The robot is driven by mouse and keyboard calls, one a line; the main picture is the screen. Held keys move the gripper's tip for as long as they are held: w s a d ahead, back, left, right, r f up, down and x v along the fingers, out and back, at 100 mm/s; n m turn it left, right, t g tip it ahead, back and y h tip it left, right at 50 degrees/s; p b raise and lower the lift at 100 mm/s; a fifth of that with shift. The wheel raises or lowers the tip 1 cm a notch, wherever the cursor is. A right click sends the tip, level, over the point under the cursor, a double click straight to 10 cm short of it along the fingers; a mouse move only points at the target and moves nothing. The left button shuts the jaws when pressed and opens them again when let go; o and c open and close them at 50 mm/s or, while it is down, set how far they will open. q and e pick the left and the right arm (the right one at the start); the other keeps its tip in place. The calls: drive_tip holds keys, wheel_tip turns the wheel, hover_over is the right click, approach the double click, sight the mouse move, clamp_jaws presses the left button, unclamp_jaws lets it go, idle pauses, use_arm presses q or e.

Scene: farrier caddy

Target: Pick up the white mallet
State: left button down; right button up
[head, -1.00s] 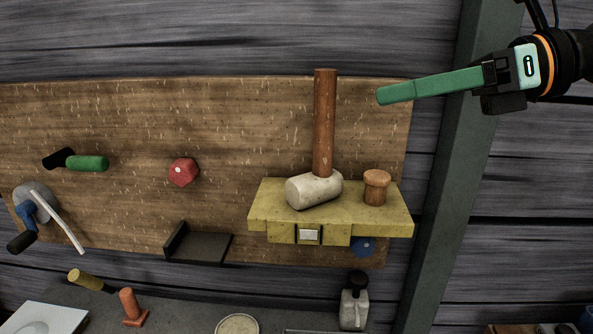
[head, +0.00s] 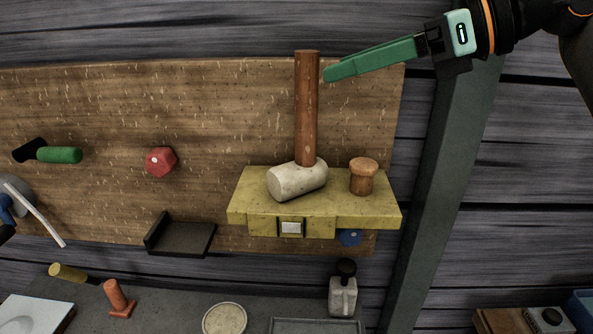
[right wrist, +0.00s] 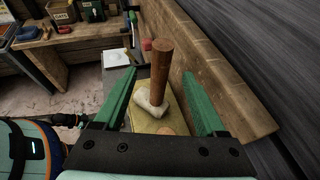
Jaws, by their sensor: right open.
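The white mallet (head: 297,181) has a pale, barrel-shaped head lying on the yellow shelf (head: 270,209), with its brown wooden handle (head: 307,105) standing upright. My right gripper (head: 327,75) has green fingers and is just right of the upper handle in the head view. In the right wrist view the same gripper (right wrist: 166,80) is open, and the handle (right wrist: 161,65) shows between and beyond its two fingers. The mallet head (right wrist: 149,101) is below, on the shelf. No contact with the handle is clear. My left gripper is not seen.
A wooden knob-like piece (head: 363,176) stands on the shelf right of the mallet. The wooden board (head: 220,110) is close behind. A red knob (head: 161,162) and a green-handled tool (head: 58,154) are on its left. A grey post (head: 440,190) stands at right.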

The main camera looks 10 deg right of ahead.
sight(318, 72)
drive_tip(key=x, duration=0.4)
drive_tip(key=shift+w+a+r+p, duration=0.1)
drive_tip(key=shift+r+p, duration=0.05)
drive_tip(key=shift+p, duration=0.2)
clamp_jaws()
drive_tip(key=shift+r, duration=0.1)
idle(0.4)
